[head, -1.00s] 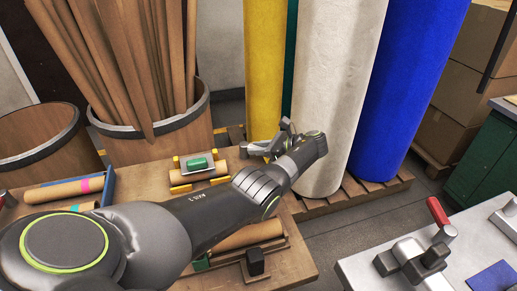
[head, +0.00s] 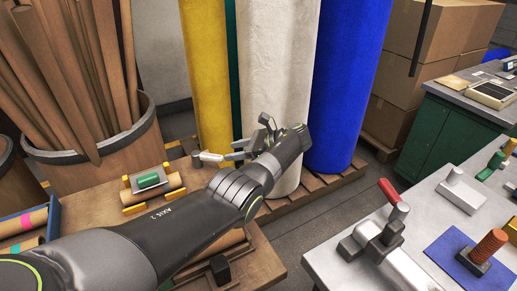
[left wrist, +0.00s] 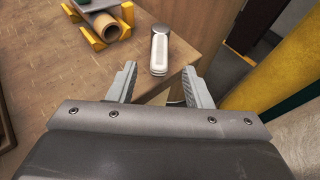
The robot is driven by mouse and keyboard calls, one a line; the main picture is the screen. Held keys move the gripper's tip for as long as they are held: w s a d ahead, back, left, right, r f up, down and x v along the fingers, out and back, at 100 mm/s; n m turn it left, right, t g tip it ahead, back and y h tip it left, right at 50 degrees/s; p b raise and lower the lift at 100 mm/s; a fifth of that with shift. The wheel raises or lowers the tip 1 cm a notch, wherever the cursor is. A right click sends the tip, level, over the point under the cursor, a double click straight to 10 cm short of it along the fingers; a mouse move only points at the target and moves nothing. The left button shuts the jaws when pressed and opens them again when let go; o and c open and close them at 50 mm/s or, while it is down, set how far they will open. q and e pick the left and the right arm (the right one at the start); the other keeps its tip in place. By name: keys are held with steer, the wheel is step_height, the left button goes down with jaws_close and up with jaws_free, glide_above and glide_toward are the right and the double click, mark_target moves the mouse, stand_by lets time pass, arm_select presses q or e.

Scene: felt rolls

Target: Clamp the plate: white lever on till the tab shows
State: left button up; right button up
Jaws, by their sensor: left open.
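The white lever (head: 211,157) sits at the far right corner of the wooden bench, with a grey round knob at one end. In the left wrist view the lever (left wrist: 160,55) points toward my gripper, in line with the gap between the fingers. My left gripper (head: 245,148) is open; in the left wrist view its fingers (left wrist: 159,72) stand to either side of the lever's near end, and I see no contact. I cannot make out a tab or clearly tell which part is the plate. My right gripper is not in view.
On the wooden bench (head: 100,208), a green block (head: 148,180) lies on a plate over a yellow-ended cradle. White (head: 280,60) and blue (head: 345,80) rolls stand just behind the gripper. A grey table with a red-handled clamp (head: 393,192) is at right.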

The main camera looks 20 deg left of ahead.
arm_select(q)
steer(key=b+v, duration=0.4)
steer(key=v, duration=0.4)
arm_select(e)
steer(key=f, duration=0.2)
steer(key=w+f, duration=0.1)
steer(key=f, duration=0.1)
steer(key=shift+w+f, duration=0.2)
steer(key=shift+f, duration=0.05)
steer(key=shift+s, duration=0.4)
arm_select(q)
steer(key=shift+f, duration=0.1)
